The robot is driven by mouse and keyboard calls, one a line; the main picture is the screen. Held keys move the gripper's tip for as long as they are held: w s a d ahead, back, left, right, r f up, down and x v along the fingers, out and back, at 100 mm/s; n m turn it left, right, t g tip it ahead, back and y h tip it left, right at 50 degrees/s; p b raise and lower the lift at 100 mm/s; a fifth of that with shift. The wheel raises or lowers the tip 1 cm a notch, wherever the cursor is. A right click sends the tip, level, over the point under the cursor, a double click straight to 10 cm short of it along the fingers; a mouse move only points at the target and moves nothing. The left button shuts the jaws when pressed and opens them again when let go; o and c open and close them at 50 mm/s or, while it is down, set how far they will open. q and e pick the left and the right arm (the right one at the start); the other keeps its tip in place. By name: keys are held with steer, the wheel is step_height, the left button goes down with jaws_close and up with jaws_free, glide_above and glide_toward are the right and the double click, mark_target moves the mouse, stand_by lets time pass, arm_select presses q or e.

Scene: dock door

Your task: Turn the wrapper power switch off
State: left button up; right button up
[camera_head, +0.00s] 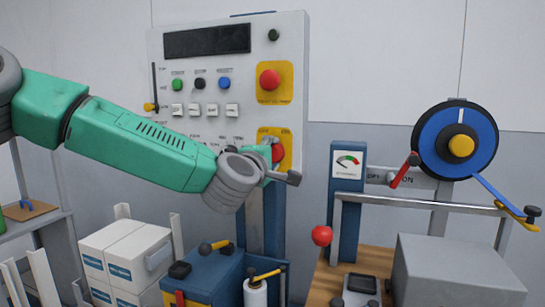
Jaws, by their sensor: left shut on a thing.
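The wrapper's control panel (213,55) stands upright against the wall. A red rotary switch (278,152) sits on a yellow plate (284,133) at its lower right, which I take as the power switch. My left gripper (281,167) reaches in from the left and is shut on this red switch. The gripper and wrist hide part of the switch and plate, so its exact setting cannot be read. The panel's dark display (207,41) shows no readable text. My right gripper is not in view.
A red mushroom button (269,80) on another yellow plate sits above the switch. Coloured buttons (200,84) and a slider (152,106) are left of it. A blue film reel (428,138) and gauge post (347,187) stand to the right. White boxes (110,250) and a blue case (207,280) are below.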

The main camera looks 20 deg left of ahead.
arm_select(q)
steer(key=shift+a+r, duration=0.15)
steer(key=o, duration=1)
steer(key=shift+o, duration=0.8)
steer(key=shift+w+f, duration=0.25)
steer(key=shift+s, duration=0.15)
steer(key=s, duration=1.1)
steer(key=shift+s+a, duration=0.3)
steer(key=shift+s, duration=0.05)
steer(key=shift+f, duration=0.1)
